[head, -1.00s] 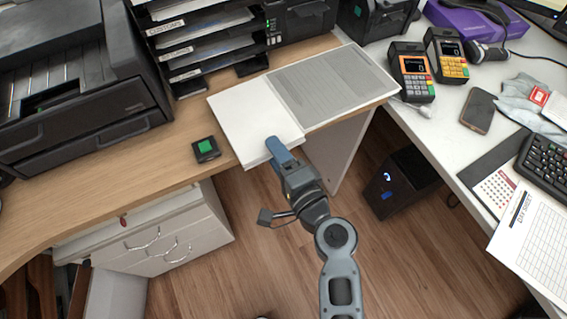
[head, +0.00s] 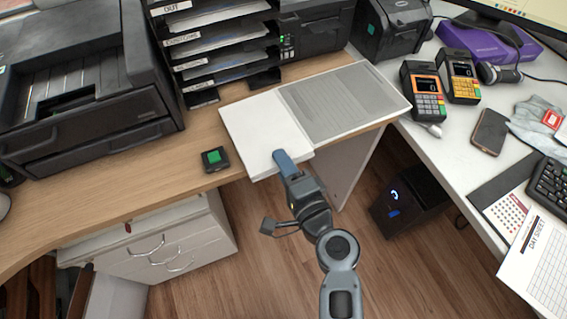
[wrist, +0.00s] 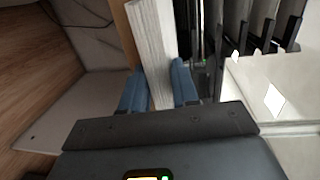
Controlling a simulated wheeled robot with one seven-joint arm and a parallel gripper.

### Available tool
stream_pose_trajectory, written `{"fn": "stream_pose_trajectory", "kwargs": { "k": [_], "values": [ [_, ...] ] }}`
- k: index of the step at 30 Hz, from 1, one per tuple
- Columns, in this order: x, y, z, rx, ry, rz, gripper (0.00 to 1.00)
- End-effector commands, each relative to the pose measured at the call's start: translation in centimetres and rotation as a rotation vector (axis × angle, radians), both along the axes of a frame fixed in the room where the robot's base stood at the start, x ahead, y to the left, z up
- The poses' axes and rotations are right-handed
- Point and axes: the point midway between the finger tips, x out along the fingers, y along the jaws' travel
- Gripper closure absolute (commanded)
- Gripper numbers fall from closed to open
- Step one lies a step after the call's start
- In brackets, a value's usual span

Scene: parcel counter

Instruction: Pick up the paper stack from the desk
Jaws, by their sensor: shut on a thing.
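The white paper stack (head: 262,130) lies flat at the front edge of the wooden desk (head: 110,200) in the head view, with its near corner at the edge. My gripper (head: 284,160) is at that near edge, shut on the stack. In the wrist view the stack's layered edge (wrist: 152,45) stands between the two blue fingers of my gripper (wrist: 160,88), one on each side. The lower finger is hidden in the head view. I cannot tell whether the stack is lifted at all.
A grey printed mat (head: 345,103) lies right beside the stack. A small black box with a green button (head: 215,158) sits to its left. A labelled paper rack (head: 215,60) stands behind, a large printer (head: 85,90) at left. Card terminals (head: 424,90) are on the white counter at right.

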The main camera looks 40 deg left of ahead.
Motion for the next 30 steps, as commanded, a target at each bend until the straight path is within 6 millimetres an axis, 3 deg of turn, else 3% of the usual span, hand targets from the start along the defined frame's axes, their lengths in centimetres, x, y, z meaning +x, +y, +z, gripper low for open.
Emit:
{"fn": "stream_pose_trajectory", "kwargs": {
  "k": [3, 30],
  "values": [
    [0.1, 0.1, 0.2, 0.003, -0.002, 0.000, 0.97],
    [0.0, 0.0, 2.6, 0.002, -0.002, 0.000, 0.99]
  ]
}}
